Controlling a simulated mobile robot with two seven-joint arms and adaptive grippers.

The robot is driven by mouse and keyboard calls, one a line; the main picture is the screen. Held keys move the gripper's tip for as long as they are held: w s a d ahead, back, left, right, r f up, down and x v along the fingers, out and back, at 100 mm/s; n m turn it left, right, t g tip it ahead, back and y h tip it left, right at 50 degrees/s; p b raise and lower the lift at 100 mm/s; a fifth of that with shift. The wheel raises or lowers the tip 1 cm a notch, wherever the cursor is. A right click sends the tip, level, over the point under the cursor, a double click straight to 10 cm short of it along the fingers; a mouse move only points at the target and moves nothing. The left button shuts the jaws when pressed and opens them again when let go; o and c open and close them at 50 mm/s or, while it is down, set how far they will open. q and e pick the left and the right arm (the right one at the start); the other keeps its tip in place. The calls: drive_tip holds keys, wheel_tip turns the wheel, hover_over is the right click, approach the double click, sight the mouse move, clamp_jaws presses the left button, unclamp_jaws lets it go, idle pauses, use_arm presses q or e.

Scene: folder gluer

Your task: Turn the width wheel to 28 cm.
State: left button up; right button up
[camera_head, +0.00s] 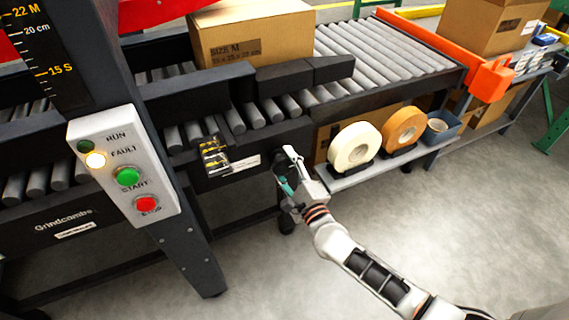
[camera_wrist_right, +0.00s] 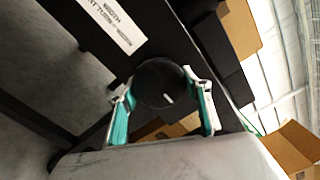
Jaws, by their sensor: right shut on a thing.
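The width wheel is a round black knob (camera_wrist_right: 160,80) with a short white mark, seen in the right wrist view. My right gripper (camera_wrist_right: 158,90) has its teal-padded fingers on either side of the wheel, shut on it. In the head view, my right gripper (camera_head: 287,178) is at the front of the dark machine frame and mostly hides the wheel. A small yellow-and-black scale (camera_head: 214,157) sits on the frame to the left of the gripper; its reading is too small to tell. My left gripper is not in view.
A control panel (camera_head: 125,170) with a lit amber lamp and green and red buttons stands at left. A carton (camera_head: 250,38) sits on the roller conveyor. Tape rolls (camera_head: 354,146) rest on a low shelf (camera_head: 345,180) beside my right arm. The floor in front is clear.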

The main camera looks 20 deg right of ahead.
drive_tip(key=shift+a, duration=0.1)
drive_tip(key=o, duration=1.1)
drive_tip(key=s, duration=1.2)
drive_tip(key=shift+d+f, duration=0.2)
drive_tip(key=shift+d, duration=0.05)
